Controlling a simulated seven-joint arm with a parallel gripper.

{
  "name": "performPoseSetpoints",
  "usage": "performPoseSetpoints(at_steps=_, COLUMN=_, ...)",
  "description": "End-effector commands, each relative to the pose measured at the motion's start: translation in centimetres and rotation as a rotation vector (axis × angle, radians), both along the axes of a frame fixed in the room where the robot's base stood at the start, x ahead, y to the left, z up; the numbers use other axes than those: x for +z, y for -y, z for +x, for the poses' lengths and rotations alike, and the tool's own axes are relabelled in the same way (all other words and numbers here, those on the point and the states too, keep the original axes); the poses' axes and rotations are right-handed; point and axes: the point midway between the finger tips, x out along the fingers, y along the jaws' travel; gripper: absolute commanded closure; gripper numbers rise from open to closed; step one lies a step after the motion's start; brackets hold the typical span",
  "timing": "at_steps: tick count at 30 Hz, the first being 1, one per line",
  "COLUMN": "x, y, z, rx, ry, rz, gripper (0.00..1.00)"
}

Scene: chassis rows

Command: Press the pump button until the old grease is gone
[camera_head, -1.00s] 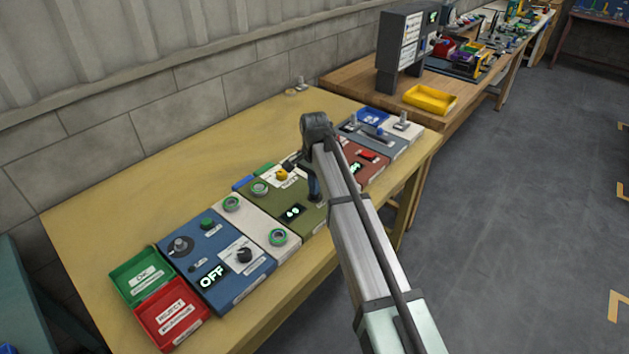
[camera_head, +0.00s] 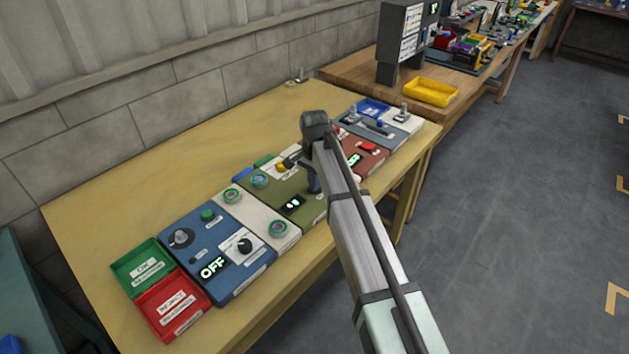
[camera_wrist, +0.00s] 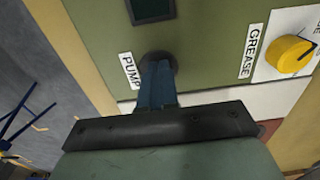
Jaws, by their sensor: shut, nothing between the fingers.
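The green panel (camera_head: 287,186) sits mid-row on the bench and carries a lit display (camera_head: 293,204) too small to read. In the wrist view, a PUMP label (camera_wrist: 130,71) is beside a dark round ring (camera_wrist: 160,55), with my shut, blue-fingered gripper (camera_wrist: 158,68) at it. The fingers cover the middle of the ring, so I cannot tell whether the button is pressed in. My gripper (camera_head: 313,188) also shows in the head view, pointing down at the panel's right side. A GREASE label (camera_wrist: 250,51) is beside a yellow knob (camera_wrist: 289,54).
A blue panel (camera_head: 198,240) reading OFF and a pale panel (camera_head: 257,223) stand to the left. Green (camera_head: 140,264) and red (camera_head: 172,304) trays are at the left end. A brown panel (camera_head: 362,161) is close on the right. The bench behind the row is mostly clear.

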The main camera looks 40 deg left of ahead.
Motion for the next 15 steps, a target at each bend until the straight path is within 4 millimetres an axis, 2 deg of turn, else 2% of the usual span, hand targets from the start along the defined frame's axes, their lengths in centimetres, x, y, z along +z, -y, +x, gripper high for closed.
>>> performPoseSetpoints(at_steps=2, x=0.2, y=0.2, z=-0.1, rx=0.0, ry=-0.003, rz=-0.005, gripper=1.0)
performPoseSetpoints(at_steps=5, x=1.5, y=0.2, z=-0.1, rx=0.0, ry=-0.002, rz=-0.003, gripper=1.0)
performPoseSetpoints(at_steps=15, x=8.2, y=0.0, z=0.0, rx=0.0, ry=0.003, rz=0.004, gripper=1.0)
